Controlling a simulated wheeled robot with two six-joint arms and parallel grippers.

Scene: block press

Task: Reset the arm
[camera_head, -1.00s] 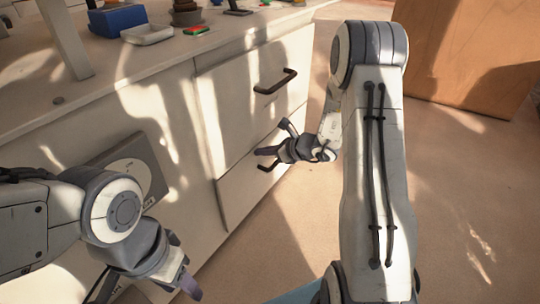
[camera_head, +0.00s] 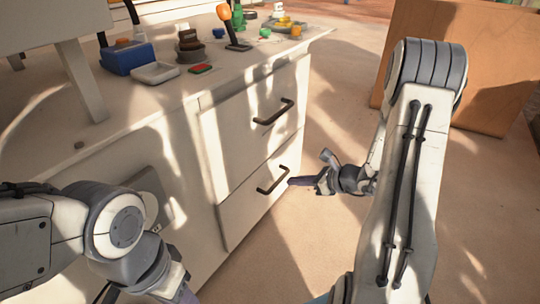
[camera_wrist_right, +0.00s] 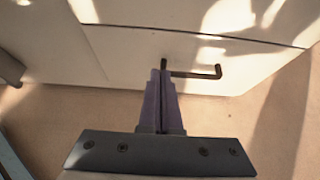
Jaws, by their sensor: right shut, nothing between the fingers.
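My right gripper (camera_head: 300,181) is shut and empty in the head view, in the air just right of the cabinet's front. In the right wrist view its fingers (camera_wrist_right: 160,80) lie together with nothing between them. They point toward the cabinet's lower drawer handle (camera_head: 273,180), which also shows in the wrist view (camera_wrist_right: 195,74). In the head view the fingertips appear close to that handle but apart from it. My left arm comes in at the lower left, and its gripper (camera_head: 185,292) is cut off by the bottom edge, so its jaws cannot be made out.
The white cabinet (camera_head: 150,150) has an upper drawer handle (camera_head: 274,112). On its top stand a blue box (camera_head: 128,58), a white tray (camera_head: 155,73) and several small items. A wooden cabinet (camera_head: 450,60) stands at the back right. The floor (camera_head: 320,250) between is clear.

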